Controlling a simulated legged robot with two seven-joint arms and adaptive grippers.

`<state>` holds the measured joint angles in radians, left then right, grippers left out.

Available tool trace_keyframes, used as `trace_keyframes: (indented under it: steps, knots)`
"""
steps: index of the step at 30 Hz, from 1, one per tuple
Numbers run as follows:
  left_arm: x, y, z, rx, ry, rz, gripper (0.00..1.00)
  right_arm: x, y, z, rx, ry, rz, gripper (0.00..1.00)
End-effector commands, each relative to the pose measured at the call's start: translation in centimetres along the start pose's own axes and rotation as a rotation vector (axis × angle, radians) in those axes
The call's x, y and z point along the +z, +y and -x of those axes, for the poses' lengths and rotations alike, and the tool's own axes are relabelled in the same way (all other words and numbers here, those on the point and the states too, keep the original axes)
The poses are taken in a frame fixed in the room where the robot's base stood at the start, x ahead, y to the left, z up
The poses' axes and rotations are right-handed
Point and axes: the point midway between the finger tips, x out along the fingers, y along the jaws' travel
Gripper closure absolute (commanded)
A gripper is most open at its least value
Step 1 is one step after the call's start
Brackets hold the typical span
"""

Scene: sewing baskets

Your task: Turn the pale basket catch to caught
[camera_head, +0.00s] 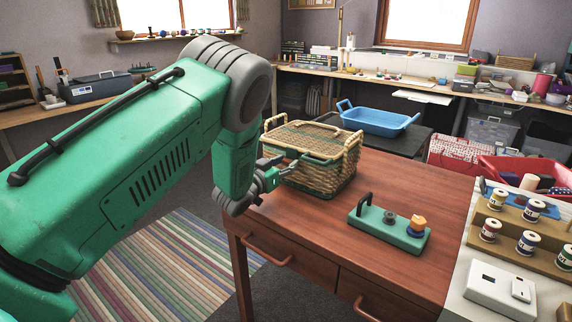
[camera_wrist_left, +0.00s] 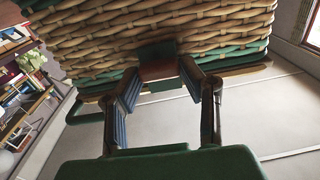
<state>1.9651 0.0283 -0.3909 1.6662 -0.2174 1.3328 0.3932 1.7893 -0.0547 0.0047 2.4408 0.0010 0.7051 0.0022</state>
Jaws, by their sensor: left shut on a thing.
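The pale wicker basket (camera_head: 318,172) stands on the wooden table with its lid down and a green band below the lid. It fills the top of the left wrist view (camera_wrist_left: 120,28). My left gripper (camera_head: 270,174) is at the basket's near left side. In the left wrist view my left gripper (camera_wrist_left: 160,84) has its two fingers on either side of the basket catch (camera_wrist_left: 157,70), a small reddish-brown and green piece against the weave, and is shut on it. The catch is hidden in the head view, and I cannot tell its turn. My right gripper is not in view.
A green block with a handle and knobs (camera_head: 388,230) sits on the table (camera_head: 300,225) right of the basket. A blue tray (camera_head: 378,120) lies behind. Thread spools on a wooden rack (camera_head: 500,218) and a red bin (camera_head: 515,168) are at the right. The table's front is clear.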

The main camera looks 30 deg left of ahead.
Motion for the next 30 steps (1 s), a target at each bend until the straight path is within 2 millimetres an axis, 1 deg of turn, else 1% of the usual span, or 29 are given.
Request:
trace_keyframes:
  steps: [5, 11, 30]
  knots:
    - [0.03, 0.05, 0.02, 0.0, -0.001, -0.053, 0.94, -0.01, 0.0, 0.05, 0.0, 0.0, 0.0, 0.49]
    - [0.04, 0.14, 0.02, 0.0, -0.001, -0.183, 0.94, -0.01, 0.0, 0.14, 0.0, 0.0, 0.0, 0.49]
    - [0.4, 0.57, 0.02, 0.003, -0.002, -0.785, 0.94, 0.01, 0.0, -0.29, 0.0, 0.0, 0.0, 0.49]
